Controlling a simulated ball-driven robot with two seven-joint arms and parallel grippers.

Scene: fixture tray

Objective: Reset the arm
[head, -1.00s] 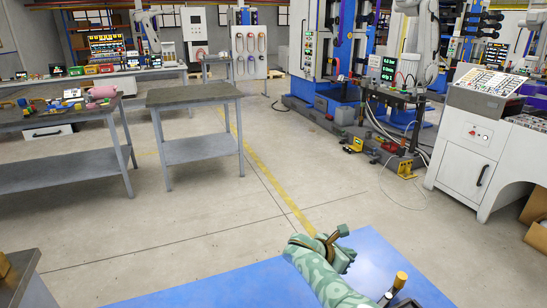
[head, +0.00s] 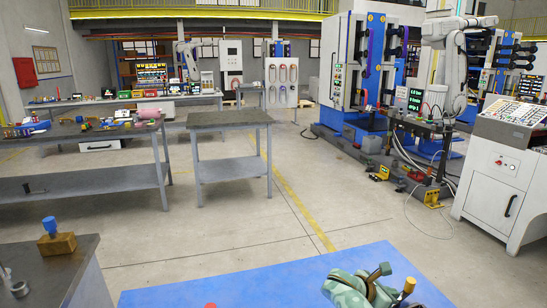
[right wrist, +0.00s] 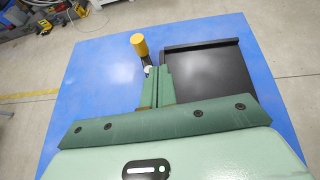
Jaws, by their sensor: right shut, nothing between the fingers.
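My right gripper (right wrist: 155,85) is shut and empty in the right wrist view, its green fingers together above the blue tabletop (right wrist: 90,75). In the head view my green right hand (head: 350,288) is at the bottom edge, over the blue tabletop (head: 260,285), partly cut off. A yellow-capped post (right wrist: 140,45) stands just beyond the fingertips in the wrist view. A black tray (right wrist: 205,70) lies to the right of the fingers. My left gripper is in neither view.
A dark table (head: 85,260) at the lower left holds a wooden block with a blue knob (head: 57,241). A grey workbench (head: 230,120) stands farther off. White machine cabinets (head: 495,185) are at the right. The floor between is open.

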